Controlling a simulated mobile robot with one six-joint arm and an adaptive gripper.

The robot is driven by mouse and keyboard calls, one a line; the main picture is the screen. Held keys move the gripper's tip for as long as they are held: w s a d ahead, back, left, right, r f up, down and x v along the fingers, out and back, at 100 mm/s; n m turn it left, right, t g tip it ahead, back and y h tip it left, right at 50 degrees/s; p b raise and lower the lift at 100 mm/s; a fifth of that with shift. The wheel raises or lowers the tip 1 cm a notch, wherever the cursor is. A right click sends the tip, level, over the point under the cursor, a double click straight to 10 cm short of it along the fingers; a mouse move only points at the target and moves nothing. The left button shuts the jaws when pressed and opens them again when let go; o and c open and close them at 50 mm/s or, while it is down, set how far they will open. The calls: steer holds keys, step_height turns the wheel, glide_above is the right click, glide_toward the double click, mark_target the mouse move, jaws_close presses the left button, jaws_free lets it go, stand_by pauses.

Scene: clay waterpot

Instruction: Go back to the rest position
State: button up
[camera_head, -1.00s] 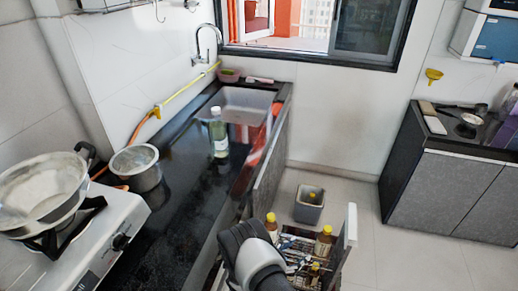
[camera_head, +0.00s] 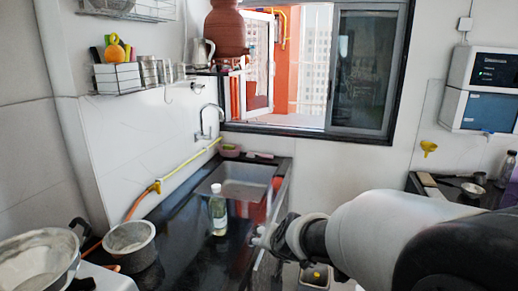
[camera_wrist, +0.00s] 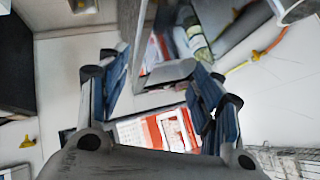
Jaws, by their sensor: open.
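My gripper (camera_head: 262,238) is at the left end of my arm in the head view, in front of the black counter's right edge. In the wrist view my gripper (camera_wrist: 158,88) has its two blue-grey fingers spread apart with nothing between them. The brown clay waterpot (camera_head: 226,32) stands upright on a small shelf by the window, well above and beyond my gripper. Its top is cut off by the picture's edge.
A clear bottle (camera_head: 218,212) stands on the counter (camera_head: 190,254) by the sink (camera_head: 238,184). A steel pot (camera_head: 130,245) and a pan (camera_head: 38,262) are at left. My arm hides much of the lower right.

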steer(key=s+d+r+n+g, duration=0.1)
steer(key=s+d, duration=0.2)
steer(key=s, duration=0.7)
steer(key=s+d+r+n+g+h, duration=0.1)
steer(key=s+d, duration=0.3)
steer(key=s, duration=0.7)
steer(key=s+d+r+n+g+h, duration=0.1)
steer(key=s+d, duration=0.3)
steer(key=s, duration=0.7)
steer(key=shift+s+d+r+n+g, duration=0.15)
steer(key=shift+r+n+g, duration=0.2)
steer(key=shift+n+g, duration=0.35)
